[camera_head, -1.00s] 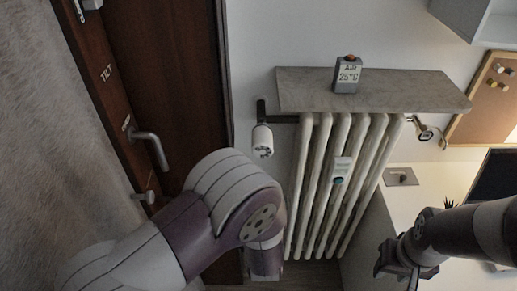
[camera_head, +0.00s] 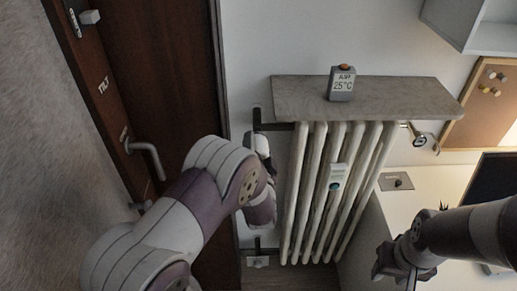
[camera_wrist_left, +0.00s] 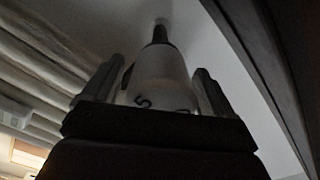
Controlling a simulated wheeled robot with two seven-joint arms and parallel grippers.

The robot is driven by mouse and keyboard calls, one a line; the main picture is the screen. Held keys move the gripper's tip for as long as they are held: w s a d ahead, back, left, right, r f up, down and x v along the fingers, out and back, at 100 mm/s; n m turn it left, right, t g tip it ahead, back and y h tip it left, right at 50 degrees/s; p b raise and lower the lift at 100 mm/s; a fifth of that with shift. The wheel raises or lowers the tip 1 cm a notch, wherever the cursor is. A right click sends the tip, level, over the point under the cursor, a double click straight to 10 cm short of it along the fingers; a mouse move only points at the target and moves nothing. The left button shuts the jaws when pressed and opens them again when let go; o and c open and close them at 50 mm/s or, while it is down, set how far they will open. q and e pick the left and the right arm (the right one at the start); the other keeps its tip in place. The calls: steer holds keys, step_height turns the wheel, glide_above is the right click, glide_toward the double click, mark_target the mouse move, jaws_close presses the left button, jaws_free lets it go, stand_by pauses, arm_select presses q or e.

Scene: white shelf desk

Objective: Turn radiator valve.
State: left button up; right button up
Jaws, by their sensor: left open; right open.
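The white radiator valve knob (camera_head: 256,142) sits at the upper left corner of the ribbed radiator (camera_head: 318,190). In the head view my left gripper (camera_head: 267,166) is up at the knob and partly covers it. In the left wrist view the knob (camera_wrist_left: 158,78), with a dark "5" on its face, stands between the two fingers of my left gripper (camera_wrist_left: 157,80). The fingers are open, one on each side; a gap shows on the right, and contact on the left is unclear. My right gripper (camera_head: 404,268) is open and empty at the lower right, away from the radiator.
A grey shelf (camera_head: 420,98) above the radiator carries a small display (camera_head: 342,85) reading AIR 25 °C. A small device (camera_head: 337,178) is on the radiator's front. A brown door with a handle (camera_head: 148,154) stands left. A white desk (camera_head: 405,205) is at right.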

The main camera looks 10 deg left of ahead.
arm_select(q)
steer(key=shift+c, duration=0.3)
steer(key=c, duration=1)
steer(key=shift+o, duration=0.2)
steer(key=shift+f, duration=0.1)
